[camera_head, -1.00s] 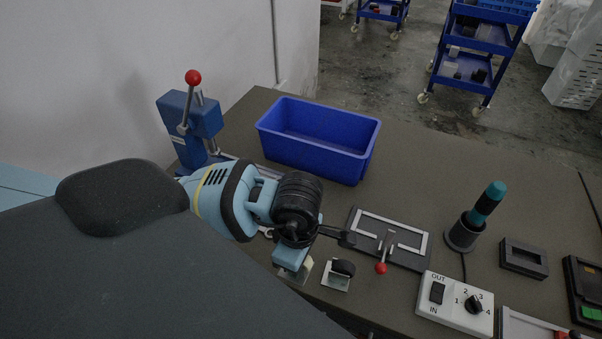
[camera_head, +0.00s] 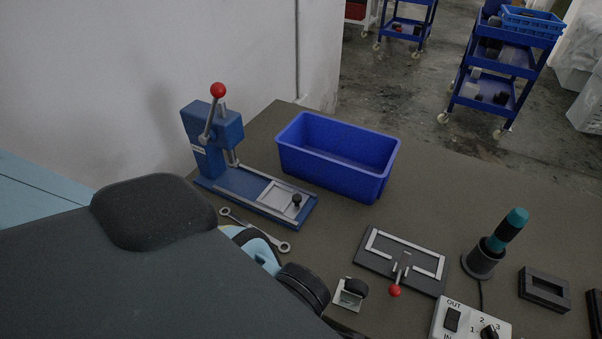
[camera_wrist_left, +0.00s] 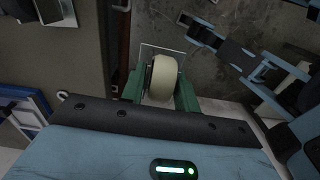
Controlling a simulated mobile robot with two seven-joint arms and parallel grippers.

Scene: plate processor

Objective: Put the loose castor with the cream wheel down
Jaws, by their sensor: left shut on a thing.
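In the left wrist view the loose castor has a cream wheel (camera_wrist_left: 163,77) and a pale square plate (camera_wrist_left: 158,50) behind it. My left gripper (camera_wrist_left: 161,88) is shut on it, with a green finger on either side. The castor points away from the wrist, over what looks like grey floor; I cannot tell its height. In the head view my left arm comes in from the left, and its gripper and the cream wheel are hidden or below the picture. My right gripper is not seen.
A dark-wheeled castor (camera_head: 355,287) stands on the grey-brown bench (camera_head: 320,230). A blue bin (camera_head: 371,184), a blue press (camera_head: 213,130), a spanner (camera_head: 255,230), a clamp fixture (camera_head: 373,262), a teal-handled tool (camera_head: 507,231) and a switch box (camera_head: 446,331) surround it. Trolleys stand beyond.

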